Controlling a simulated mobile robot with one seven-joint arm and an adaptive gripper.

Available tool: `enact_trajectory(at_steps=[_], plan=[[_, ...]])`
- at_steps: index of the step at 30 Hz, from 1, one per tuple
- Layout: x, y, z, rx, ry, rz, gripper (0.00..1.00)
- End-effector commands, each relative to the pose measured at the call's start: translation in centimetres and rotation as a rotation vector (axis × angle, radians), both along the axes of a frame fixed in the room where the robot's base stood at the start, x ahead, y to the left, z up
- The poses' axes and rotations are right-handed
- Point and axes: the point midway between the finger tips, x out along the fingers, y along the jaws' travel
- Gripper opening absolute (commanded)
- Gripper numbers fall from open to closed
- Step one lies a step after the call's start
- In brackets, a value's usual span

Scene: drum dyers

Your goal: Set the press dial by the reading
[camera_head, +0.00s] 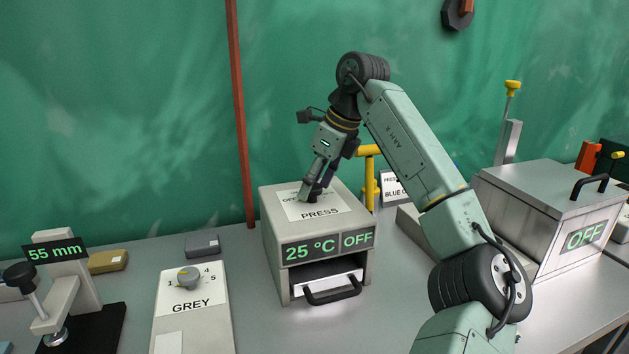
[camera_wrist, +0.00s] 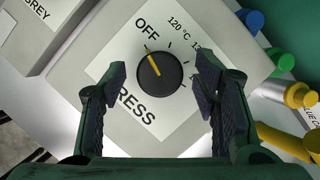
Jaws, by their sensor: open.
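The press (camera_head: 316,240) is a pale grey box in the middle of the table, with displays reading 25 °C and OFF. Its black dial (camera_wrist: 160,72) sits on a white plate on top; the yellow mark points toward OFF. Other labels include 120 °C, and the rest are partly hidden by my finger. My gripper (camera_head: 318,196) is over the press top, pointing down. In the wrist view its open fingers (camera_wrist: 160,85) stand on either side of the dial, with gaps showing. In the head view the dial is mostly hidden by the gripper.
A gauge (camera_head: 55,250) reading 55 mm stands at the left. A box labelled GREY (camera_head: 192,315) with a knob is left of the press. A yellow-handled tap (camera_head: 369,180) stands close behind the press. A metal box (camera_head: 550,215) reading OFF is at the right.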

Motion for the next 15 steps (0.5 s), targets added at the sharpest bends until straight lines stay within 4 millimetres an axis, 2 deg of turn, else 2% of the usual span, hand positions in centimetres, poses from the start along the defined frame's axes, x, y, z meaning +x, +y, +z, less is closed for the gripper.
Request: enact_trajectory(at_steps=[2,15], plan=[[0.00,0.00,0.01,0.000,0.000,0.000,0.53],[-0.01,-0.01,0.03,0.000,0.000,0.000,0.24]])
